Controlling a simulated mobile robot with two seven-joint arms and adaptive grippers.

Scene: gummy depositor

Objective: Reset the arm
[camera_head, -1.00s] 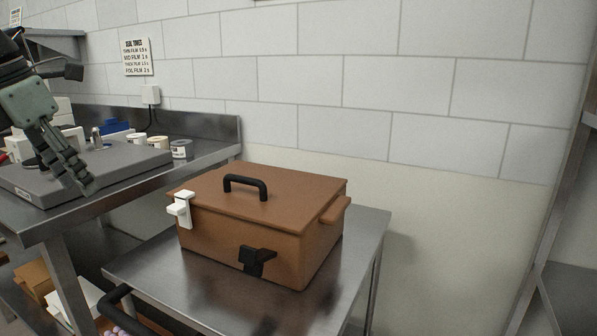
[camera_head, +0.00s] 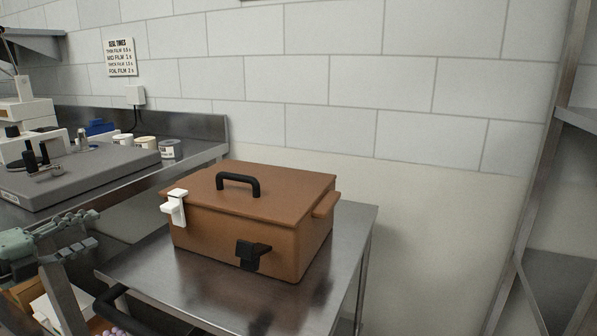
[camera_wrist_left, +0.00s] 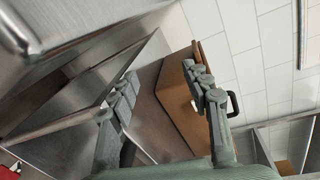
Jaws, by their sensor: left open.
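My left gripper (camera_head: 82,236) is at the lower left of the head view, in front of the steel bench and left of the cart. Its fingers are apart and empty, pointing right. In the left wrist view my left gripper (camera_wrist_left: 165,95) is open, with the brown box (camera_wrist_left: 185,92) and the steel cart top beyond the fingers. My right gripper is not in view.
The brown lidded box (camera_head: 285,235) with a black handle stands on the steel cart (camera_head: 215,295). A white clip (camera_head: 174,208) hangs on its edge. The steel bench (camera_head: 205,150) at left holds a grey slab machine (camera_head: 80,172) and several small tubs. Open floor space lies right of the cart.

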